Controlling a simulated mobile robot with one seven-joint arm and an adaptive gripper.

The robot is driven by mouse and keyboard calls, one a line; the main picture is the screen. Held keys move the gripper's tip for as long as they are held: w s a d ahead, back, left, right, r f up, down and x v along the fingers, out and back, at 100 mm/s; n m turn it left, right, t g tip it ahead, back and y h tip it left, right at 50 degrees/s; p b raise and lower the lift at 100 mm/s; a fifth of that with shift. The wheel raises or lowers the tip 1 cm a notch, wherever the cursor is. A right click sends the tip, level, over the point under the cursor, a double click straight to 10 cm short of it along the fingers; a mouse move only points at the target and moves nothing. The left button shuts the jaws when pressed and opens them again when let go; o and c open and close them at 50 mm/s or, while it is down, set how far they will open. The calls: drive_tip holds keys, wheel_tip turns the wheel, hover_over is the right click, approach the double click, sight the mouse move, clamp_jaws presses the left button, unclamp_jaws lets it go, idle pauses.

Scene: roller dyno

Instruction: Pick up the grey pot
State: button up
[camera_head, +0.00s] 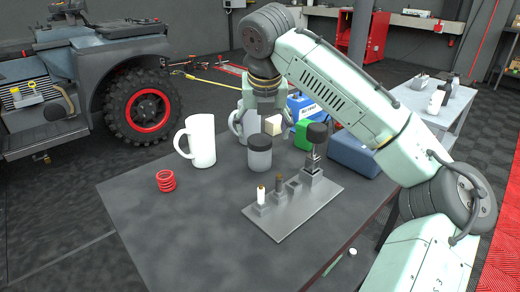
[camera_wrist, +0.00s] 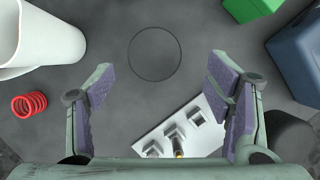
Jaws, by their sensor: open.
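The grey pot (camera_head: 260,158), a short round jar with a dark lid, stands upright on the dark table. In the wrist view, a dark round outline (camera_wrist: 154,54) between the lines of the fingers, beyond their tips, appears to be its lid seen from above; it barely stands out from the table. My gripper (camera_head: 266,108) points down above the table near the pot. In the wrist view my gripper (camera_wrist: 160,88) has its fingers wide apart, with nothing between the pads. The exact gap to the pot cannot be told.
A white mug (camera_head: 201,140) and red coil (camera_head: 166,181) stand left of the pot. A grey stand with posts (camera_head: 293,207) is in front right. A green container (camera_head: 303,135) and blue box (camera_head: 352,154) stand right. The table's front left is clear.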

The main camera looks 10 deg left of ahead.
sight(260, 142)
drive_tip(key=x, duration=0.7)
drive_tip(key=shift+s+a+f, duration=0.2)
drive_tip(key=shift+a+f, duration=0.1)
drive_tip(key=shift+f, duration=0.15)
drive_tip(key=shift+c, duration=0.2)
drive_tip(key=c, duration=1.4)
